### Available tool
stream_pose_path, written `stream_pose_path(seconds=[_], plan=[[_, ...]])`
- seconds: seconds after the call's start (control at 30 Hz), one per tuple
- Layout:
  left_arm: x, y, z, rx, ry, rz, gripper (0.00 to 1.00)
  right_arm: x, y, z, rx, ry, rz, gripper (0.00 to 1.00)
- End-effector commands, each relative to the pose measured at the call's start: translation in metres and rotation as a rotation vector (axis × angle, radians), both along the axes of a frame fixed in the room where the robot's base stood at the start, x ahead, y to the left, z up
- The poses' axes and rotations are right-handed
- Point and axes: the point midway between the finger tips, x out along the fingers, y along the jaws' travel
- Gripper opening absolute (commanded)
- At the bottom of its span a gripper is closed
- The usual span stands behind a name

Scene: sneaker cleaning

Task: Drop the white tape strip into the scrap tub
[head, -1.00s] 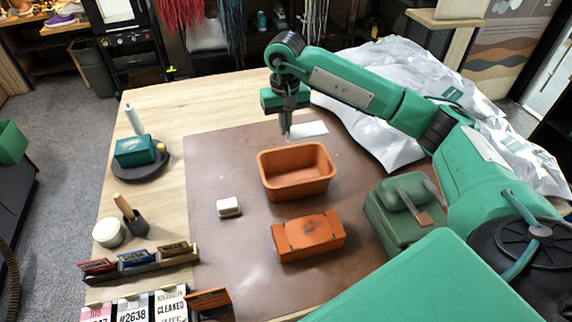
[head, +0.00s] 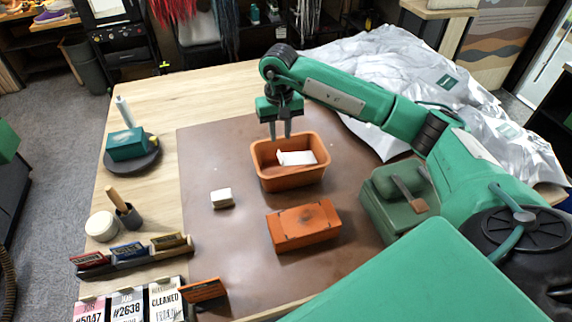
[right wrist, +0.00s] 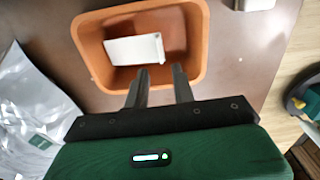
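The white tape strip (head: 297,158) is inside the orange scrap tub (head: 290,180); the right wrist view also shows the strip (right wrist: 134,49) within the walls of the tub (right wrist: 200,50). I cannot tell whether it lies flat on the floor of the tub. My right gripper (head: 280,137) is over the tub's far left part, its fingers pointing down. The fingers are apart with nothing between them, as the right wrist view (right wrist: 163,72) shows too. My left gripper is in neither view.
An orange block-like box (head: 303,226) lies in front of the tub, a small white block (head: 222,198) to its left. A green case (head: 385,215) stands at right, and crumpled silver sheeting (head: 400,75) behind it. The brown mat (head: 225,150) is mostly clear at left.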

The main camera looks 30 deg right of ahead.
Motion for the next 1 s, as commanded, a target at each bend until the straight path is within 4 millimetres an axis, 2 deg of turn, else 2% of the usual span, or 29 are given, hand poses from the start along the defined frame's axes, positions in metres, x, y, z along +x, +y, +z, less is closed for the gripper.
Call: stream_pose_path(seconds=[0.3,0.47,0.8,1.0], plan=[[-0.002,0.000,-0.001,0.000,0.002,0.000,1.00,0.000,0.000,0.001,0.000,-0.001,0.000,0.27],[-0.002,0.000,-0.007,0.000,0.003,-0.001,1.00,0.001,0.000,0.014,0.000,-0.003,0.001,0.27],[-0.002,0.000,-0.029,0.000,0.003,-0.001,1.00,0.001,0.000,0.080,0.000,-0.005,0.001,0.27],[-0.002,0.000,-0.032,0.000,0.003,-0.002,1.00,0.001,0.000,0.115,-0.001,-0.004,0.000,0.27]])
